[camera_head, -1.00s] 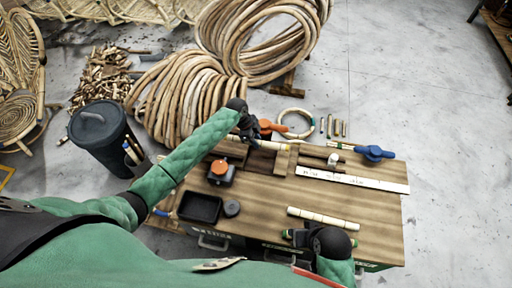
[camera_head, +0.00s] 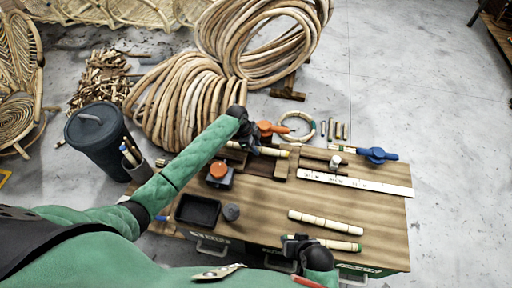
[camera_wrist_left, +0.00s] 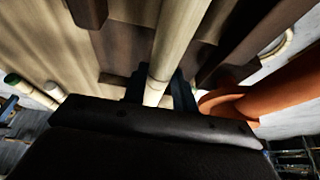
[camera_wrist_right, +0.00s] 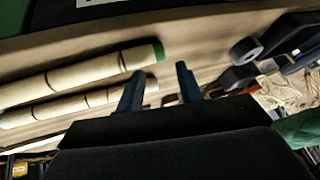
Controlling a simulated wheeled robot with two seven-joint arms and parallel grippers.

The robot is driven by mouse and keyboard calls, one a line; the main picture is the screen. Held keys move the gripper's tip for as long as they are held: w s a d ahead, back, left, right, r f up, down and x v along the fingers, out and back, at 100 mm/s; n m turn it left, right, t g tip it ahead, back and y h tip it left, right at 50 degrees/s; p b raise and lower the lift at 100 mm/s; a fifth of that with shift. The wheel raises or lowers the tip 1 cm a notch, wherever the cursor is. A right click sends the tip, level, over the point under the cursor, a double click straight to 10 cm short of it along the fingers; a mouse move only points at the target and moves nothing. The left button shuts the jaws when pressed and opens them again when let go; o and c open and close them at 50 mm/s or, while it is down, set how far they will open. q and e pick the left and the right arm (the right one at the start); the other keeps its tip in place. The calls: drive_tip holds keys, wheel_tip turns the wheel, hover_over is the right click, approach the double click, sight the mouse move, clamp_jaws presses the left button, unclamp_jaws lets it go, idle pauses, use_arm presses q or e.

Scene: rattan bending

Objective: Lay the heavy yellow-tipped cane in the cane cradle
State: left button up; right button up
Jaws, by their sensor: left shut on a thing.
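The yellow-tipped cane (camera_head: 272,151) is pale, with its yellow end pointing right in the head view. My left gripper (camera_head: 252,148) is shut on it. In the left wrist view the cane (camera_wrist_left: 178,40) runs between the two fingers. The cane lies along the dark wooden cradle (camera_head: 262,166) at the bench's back edge; I cannot tell whether it rests in it or hangs just above. My right gripper (camera_head: 292,240) is low at the bench's front edge. In the right wrist view its fingers (camera_wrist_right: 160,85) are apart and empty, beside a green-tipped cane (camera_wrist_right: 85,75).
Another pale cane (camera_head: 326,222) lies beside the green-tipped one (camera_head: 338,244). An orange-topped pot (camera_head: 219,172), a black tray (camera_head: 197,210) and a white ruler (camera_head: 355,183) sit on the bench. An orange-handled tool (camera_head: 272,129) is close behind the left gripper. The bench's right middle is clear.

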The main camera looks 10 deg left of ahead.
use_arm(q)
drive_tip(key=shift+f, duration=0.1)
drive_tip(key=o, duration=1)
use_arm(e)
drive_tip(key=shift+f, duration=0.1)
